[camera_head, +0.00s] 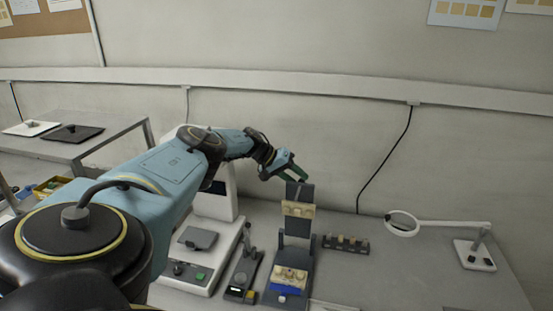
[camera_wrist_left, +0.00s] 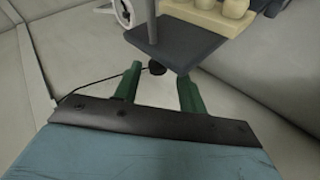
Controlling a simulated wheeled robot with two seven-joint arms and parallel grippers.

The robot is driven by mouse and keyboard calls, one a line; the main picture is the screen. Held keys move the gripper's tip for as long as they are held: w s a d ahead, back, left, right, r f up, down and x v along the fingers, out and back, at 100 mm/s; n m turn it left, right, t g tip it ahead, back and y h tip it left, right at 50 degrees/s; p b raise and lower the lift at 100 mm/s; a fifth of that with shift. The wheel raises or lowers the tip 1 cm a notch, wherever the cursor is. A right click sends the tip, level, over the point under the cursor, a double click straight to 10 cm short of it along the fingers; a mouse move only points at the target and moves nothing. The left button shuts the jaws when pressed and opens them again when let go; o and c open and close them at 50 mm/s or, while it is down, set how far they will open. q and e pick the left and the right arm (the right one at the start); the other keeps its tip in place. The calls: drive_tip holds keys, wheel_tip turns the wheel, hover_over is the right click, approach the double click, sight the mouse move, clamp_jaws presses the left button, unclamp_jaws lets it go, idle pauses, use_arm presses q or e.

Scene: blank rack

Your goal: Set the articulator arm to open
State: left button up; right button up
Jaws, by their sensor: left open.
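The articulator stands on the bench with its dark upper arm (camera_head: 299,192) raised upright, swung up above its base (camera_head: 274,297). A tan upper cast (camera_head: 298,209) is on the raised arm, and a lower cast (camera_head: 290,275) with a blue part sits on the base. My left gripper (camera_head: 294,172) is open at the top edge of the raised arm. In the left wrist view, the green fingers (camera_wrist_left: 160,85) are spread just short of the arm's dark plate (camera_wrist_left: 175,42), with a small dark knob (camera_wrist_left: 157,68) near the gap. Contact cannot be told. My right gripper is not in view.
A white machine (camera_head: 190,272) and a small dark device with a post (camera_head: 243,275) stand left of the articulator. A dark rack (camera_head: 345,244) is to its right, then a ring magnifier lamp (camera_head: 402,223). Bare bench (camera_head: 410,275) lies at the right front.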

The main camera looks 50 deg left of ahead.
use_arm(q)
drive_tip(key=p+v, duration=0.2)
drive_tip(key=v, duration=0.8)
drive_tip(key=shift+s+r, duration=0.1)
